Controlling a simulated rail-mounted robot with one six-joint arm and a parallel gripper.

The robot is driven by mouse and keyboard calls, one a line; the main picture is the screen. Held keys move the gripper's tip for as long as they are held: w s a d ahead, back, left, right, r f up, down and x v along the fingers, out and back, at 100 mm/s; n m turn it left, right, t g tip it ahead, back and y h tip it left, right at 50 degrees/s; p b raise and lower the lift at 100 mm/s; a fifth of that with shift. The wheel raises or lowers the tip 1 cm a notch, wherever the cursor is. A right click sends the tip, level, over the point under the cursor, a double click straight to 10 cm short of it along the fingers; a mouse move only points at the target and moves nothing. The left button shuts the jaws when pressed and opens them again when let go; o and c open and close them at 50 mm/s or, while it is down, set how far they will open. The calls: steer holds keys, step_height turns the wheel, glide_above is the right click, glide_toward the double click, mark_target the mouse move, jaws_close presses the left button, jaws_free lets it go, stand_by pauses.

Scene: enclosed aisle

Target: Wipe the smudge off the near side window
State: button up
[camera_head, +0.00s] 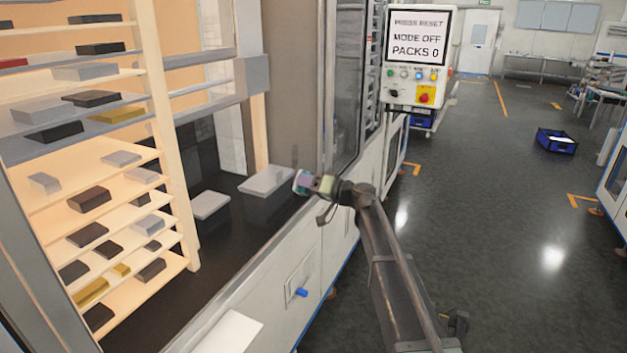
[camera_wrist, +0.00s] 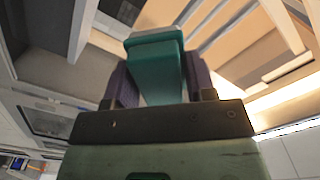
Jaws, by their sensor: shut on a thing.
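My gripper (camera_head: 312,184) is at the end of my arm, near the middle of the head view, in front of the machine's side. It is shut on a teal block-like wiping tool (camera_wrist: 155,58), which sits between the two dark fingers in the wrist view. A small part of the tool shows in the head view (camera_head: 301,181). A glazed side panel (camera_head: 346,75) stands above and right of the gripper. A large window opening (camera_head: 215,180) with lit shelves behind it is at the left. I cannot make out a smudge, nor whether the tool touches glass.
Shelves (camera_head: 150,75) hold many grey, black and yellow boxes. A control panel (camera_head: 417,55) reads "MODE OFF, PACKS 0". A blue crate (camera_head: 557,141) lies on the aisle floor, which is mostly clear.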

mark_target(282, 170)
steer(key=x, duration=0.6)
steer(key=shift+x, duration=1)
stand_by(0.6)
steer(key=shift+w, duration=0.1)
steer(key=shift+w+d, duration=0.4)
steer(key=shift+w, duration=0.4)
steer(key=shift+w+d, duration=0.4)
steer(key=shift+w, duration=0.35)
steer(key=shift+w, duration=0.15)
